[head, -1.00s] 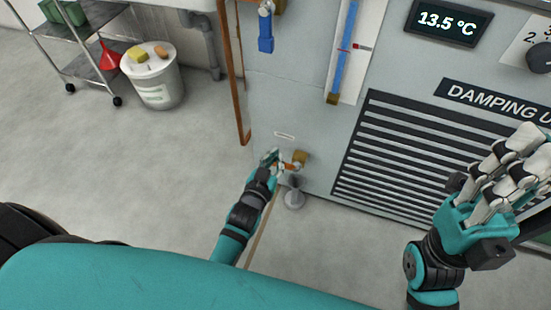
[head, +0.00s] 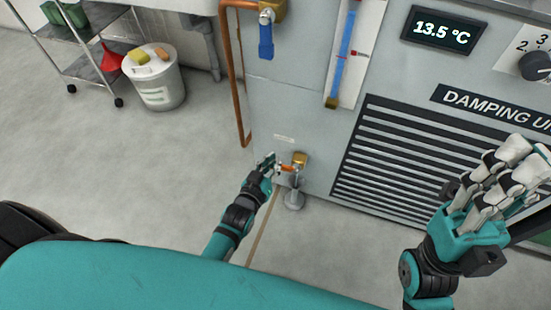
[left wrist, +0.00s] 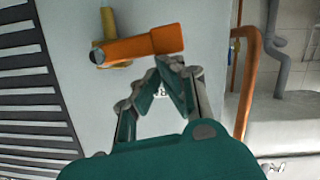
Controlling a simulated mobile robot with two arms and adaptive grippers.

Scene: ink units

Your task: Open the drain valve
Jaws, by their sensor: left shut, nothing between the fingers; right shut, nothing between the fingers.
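The drain valve (head: 300,159) is a small brass fitting low on the grey cabinet front, with an orange lever (head: 286,168) pointing left. In the left wrist view the orange lever (left wrist: 145,45) lies roughly crosswise over the brass body (left wrist: 110,22). My left gripper (head: 269,160) is shut and empty, just left of the lever's end. In the left wrist view its fingertips (left wrist: 170,66) meet just below the lever's thick end; I cannot tell whether they touch it. My right gripper (head: 518,155) is shut and empty in front of the vent grille at the right.
A grey drain funnel (head: 294,199) stands below the valve. A copper pipe (head: 236,85) runs down the cabinet's left edge. A blue-handled valve (head: 266,38) is higher up. A white bucket (head: 158,92) and a trolley (head: 90,66) stand left. The floor between is clear.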

